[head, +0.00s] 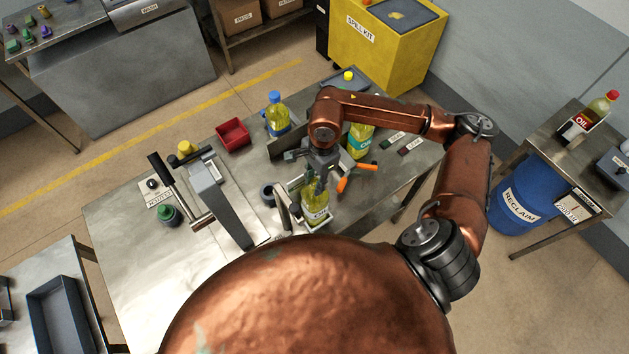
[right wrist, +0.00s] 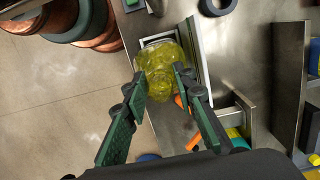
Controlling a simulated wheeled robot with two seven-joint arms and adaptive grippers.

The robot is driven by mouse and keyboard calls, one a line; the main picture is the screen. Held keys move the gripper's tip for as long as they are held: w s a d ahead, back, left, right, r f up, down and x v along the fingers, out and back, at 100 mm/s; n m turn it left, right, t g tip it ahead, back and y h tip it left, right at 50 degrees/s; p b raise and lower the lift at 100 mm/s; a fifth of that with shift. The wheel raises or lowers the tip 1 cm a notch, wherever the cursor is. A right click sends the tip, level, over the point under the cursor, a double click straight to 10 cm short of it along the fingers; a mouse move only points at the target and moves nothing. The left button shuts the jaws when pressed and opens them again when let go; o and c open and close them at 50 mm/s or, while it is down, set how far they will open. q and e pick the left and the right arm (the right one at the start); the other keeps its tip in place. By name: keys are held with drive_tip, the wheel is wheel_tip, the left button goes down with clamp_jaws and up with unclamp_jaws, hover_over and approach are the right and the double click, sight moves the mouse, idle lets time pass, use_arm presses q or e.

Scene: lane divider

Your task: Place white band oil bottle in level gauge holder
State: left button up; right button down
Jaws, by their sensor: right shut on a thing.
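The white band oil bottle (head: 316,208), filled with yellow-green oil, stands near the front of the metal table. My right gripper (head: 319,184) is shut on its upper part from above. In the right wrist view the two green-padded fingers (right wrist: 160,78) lie on either side of the bottle (right wrist: 160,58). A pale-edged holder (head: 286,203) surrounds the bottle's lower part, and it also shows in the right wrist view (right wrist: 200,50). The bottle looks roughly upright inside it; whether its base rests on the floor of the holder is hidden. My left gripper is not in view.
A blue-capped bottle (head: 278,118) and a teal-banded bottle (head: 359,141) stand behind, near a grey divider. An orange-handled tool (head: 345,184) lies right of the holder. A grey lever device (head: 220,202) stands to the left, with a red bin (head: 233,135) behind. The table's front left is clear.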

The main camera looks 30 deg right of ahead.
drive_tip(key=shift+f, duration=0.1)
drive_tip(key=shift+f, duration=0.1)
drive_tip(key=c, duration=1.6)
unclamp_jaws()
drive_tip(key=shift+r, duration=0.2)
drive_tip(key=r+b, duration=0.1)
drive_tip(key=r, duration=0.3)
drive_tip(key=d+r+b, duration=0.1)
drive_tip(key=r, duration=0.3)
drive_tip(key=r+b, duration=0.1)
drive_tip(key=r, duration=0.2)
drive_tip(key=shift+d+r, duration=0.2)
drive_tip(key=shift+r, duration=0.2)
